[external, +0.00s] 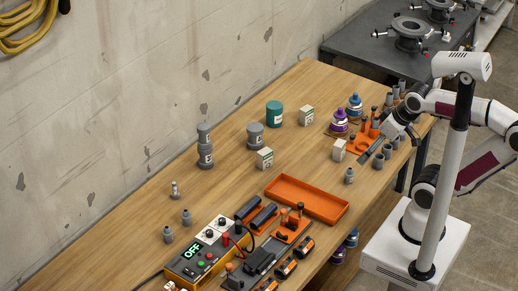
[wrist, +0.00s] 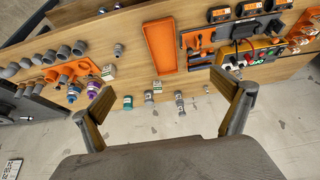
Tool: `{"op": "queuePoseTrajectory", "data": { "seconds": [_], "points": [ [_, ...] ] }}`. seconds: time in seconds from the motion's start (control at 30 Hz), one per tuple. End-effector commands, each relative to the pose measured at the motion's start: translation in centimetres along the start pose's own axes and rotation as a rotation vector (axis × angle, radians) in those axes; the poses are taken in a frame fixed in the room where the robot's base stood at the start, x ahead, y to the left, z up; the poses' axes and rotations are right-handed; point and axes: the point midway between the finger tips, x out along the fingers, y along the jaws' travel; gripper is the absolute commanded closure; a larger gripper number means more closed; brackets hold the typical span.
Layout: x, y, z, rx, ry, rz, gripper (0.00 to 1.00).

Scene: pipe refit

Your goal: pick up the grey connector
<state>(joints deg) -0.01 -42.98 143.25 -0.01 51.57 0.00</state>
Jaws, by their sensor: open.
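Several grey connectors stand at the right end of the bench, one of them a grey elbow-like or cup-shaped piece (external: 378,161) beside my gripper. In the wrist view they form a row of grey connectors (wrist: 63,51) at the upper left. A smaller grey fitting (external: 349,176) stands apart near the front edge, also in the wrist view (wrist: 118,50). I cannot tell which piece the task means. My gripper (external: 373,148) is over the bench's right end near an orange rack. In the wrist view my gripper (wrist: 152,95) has its fingers wide apart, with nothing held between them.
The orange rack (wrist: 84,67) with upright pieces and purple and blue bottles is close to the connectors. An orange tray (external: 300,205), white boxes and a control box (external: 205,255) share the bench. A concrete wall (external: 130,100) runs behind. Bare wood lies mid-bench.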

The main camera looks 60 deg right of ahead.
Motion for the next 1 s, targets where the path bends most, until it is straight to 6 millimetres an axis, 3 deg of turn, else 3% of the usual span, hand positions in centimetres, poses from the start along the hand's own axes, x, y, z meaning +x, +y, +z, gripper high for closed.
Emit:
{"op": "queuePoseTrajectory", "data": {
  "seconds": [0.27, 0.37, 0.53, 0.57, 1.0],
  "points": [
    [0.01, 0.01, 0.00, 0.000, 0.000, 0.000, 0.00],
    [0.01, 0.01, 0.00, 0.000, 0.000, 0.000, 0.21],
    [0.01, 0.00, 0.00, 0.000, 0.000, 0.000, 0.65],
    [0.01, 0.00, 0.00, 0.000, 0.000, 0.000, 0.67],
    [0.20, 0.36, -0.31, 0.000, 0.002, 0.010, 0.67]
  ]
}}
